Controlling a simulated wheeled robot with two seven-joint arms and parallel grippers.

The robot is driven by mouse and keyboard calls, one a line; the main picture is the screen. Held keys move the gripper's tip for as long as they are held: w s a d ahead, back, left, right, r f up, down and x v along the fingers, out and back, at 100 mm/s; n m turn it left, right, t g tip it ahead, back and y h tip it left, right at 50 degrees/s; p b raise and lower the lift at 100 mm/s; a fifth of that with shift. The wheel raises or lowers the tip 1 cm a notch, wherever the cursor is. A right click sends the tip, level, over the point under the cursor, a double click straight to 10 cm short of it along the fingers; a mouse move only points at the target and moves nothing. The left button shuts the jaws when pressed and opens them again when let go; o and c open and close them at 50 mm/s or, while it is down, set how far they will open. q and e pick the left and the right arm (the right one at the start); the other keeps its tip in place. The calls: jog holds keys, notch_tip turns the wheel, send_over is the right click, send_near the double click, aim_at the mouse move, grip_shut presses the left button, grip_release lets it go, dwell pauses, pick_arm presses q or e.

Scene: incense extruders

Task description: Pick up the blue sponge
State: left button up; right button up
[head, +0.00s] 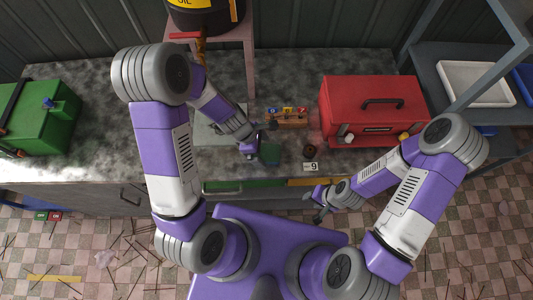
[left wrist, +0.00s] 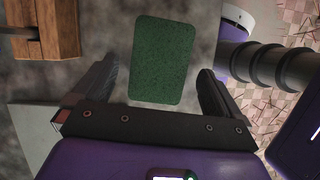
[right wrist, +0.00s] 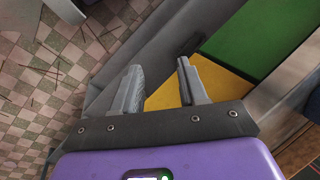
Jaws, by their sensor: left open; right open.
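No clearly blue sponge shows; a dark green rectangular sponge-like pad (head: 270,153) lies flat on the grey counter near its front edge. It also shows in the left wrist view (left wrist: 162,58), between and beyond the fingers. My left gripper (head: 256,148) is open beside the pad, over the counter, with nothing held. In the left wrist view the open fingers (left wrist: 160,78) stand on either side of the pad, apart from it. My right gripper (head: 312,204) is open and empty in front of the counter. Its fingers also show in the right wrist view (right wrist: 158,72).
A red toolbox (head: 368,108) stands right, a green box (head: 38,118) far left. Green and yellow panels (right wrist: 262,40) lie below the counter edge.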

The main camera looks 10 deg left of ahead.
aim_at(263, 152)
pick_arm(q)
jog(key=shift+x, duration=0.9)
jog(key=shift+a+r, duration=0.1)
jog(key=shift+c, duration=0.5)
jog(key=shift+w, duration=0.1)
jog(key=c, duration=1)
jog(key=shift+o, duration=0.2)
notch_tip(263, 152, up, 10)
jog(key=p, duration=0.4)
jog(key=shift+p, duration=0.3)
